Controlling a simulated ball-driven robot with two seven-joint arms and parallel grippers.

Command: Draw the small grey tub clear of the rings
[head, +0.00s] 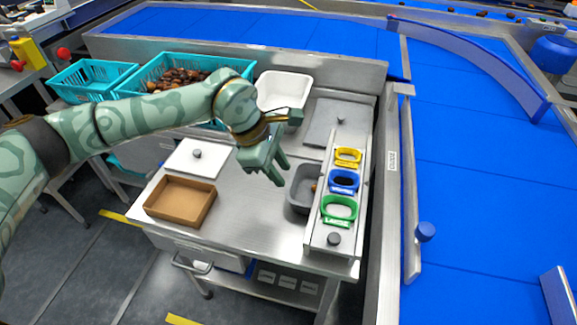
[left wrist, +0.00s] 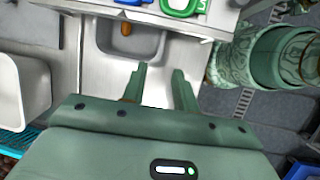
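The small grey tub (head: 299,203) stands on the steel table, its right side close against the rail (head: 319,236) that carries the rings. A brownish date (left wrist: 126,28) lies in the tub; the tub also shows in the left wrist view (left wrist: 140,46). The rings are yellow (head: 348,150), blue (head: 344,174) and green (head: 339,201), and overhang or hide part of the tub's right side. My left gripper (head: 280,180) is open and empty, above the table just left of the tub. In the left wrist view its fingers (left wrist: 159,84) point toward the tub, apart from it. My right gripper is not in view.
A brown tray (head: 180,216) and a white lidded board (head: 190,167) lie left on the table. A white tub (head: 284,73) and teal crates (head: 252,64), one with dates, stand behind. The table front is clear. A blue conveyor (head: 480,200) runs at right.

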